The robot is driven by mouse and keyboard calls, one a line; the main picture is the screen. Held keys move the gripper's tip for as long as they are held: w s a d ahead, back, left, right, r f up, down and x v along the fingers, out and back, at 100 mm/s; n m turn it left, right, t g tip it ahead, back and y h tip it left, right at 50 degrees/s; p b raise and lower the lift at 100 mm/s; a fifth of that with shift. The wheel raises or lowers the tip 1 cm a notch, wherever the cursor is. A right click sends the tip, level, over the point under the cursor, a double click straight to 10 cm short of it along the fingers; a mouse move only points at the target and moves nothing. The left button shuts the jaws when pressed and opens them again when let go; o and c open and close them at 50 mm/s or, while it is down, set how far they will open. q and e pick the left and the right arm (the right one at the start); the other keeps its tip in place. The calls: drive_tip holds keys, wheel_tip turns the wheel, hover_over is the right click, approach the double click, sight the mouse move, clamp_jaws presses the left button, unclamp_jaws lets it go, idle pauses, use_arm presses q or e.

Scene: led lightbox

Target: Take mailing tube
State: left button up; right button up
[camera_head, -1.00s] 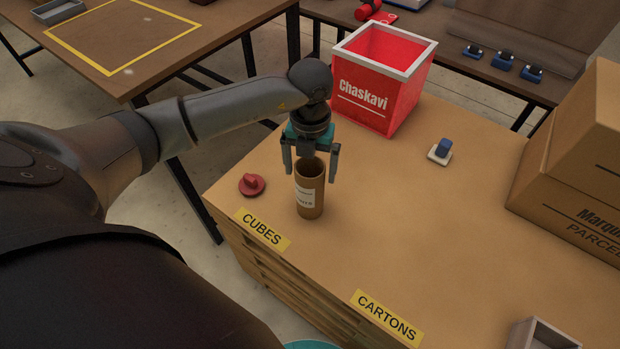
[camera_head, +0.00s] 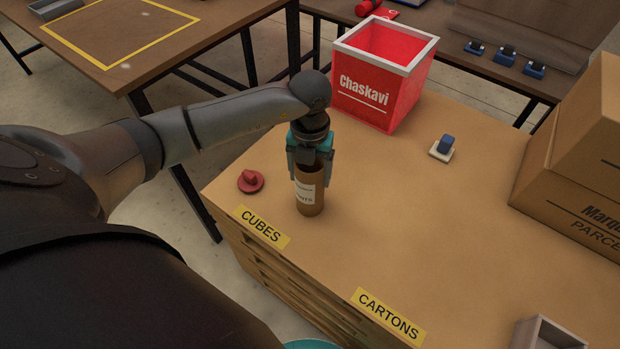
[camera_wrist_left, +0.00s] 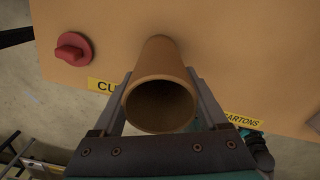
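The mailing tube (camera_head: 311,202) is a brown, open-topped cylinder with a white label. It stands upright on the wooden tabletop, near the CUBES label. My left gripper (camera_head: 308,176) points down over it, one finger on each side of its upper part, and looks shut on it. In the left wrist view the tube (camera_wrist_left: 160,104) lies between the two fingers (camera_wrist_left: 161,75), its dark open mouth facing the camera. The gripper hides part of the tube's rim in the head view.
A red knob-like piece (camera_head: 250,181) lies just left of the tube. A red Chaskavi bin (camera_head: 402,103) stands behind. A blue-and-white small part (camera_head: 443,147) sits to the right. Cardboard boxes (camera_head: 575,200) fill the right edge, and a grey tray (camera_head: 545,333) is at front right.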

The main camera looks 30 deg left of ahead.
use_arm(q)
clamp_jaws()
idle(0.3)
drive_tip(key=shift+r, duration=0.15)
idle(0.3)
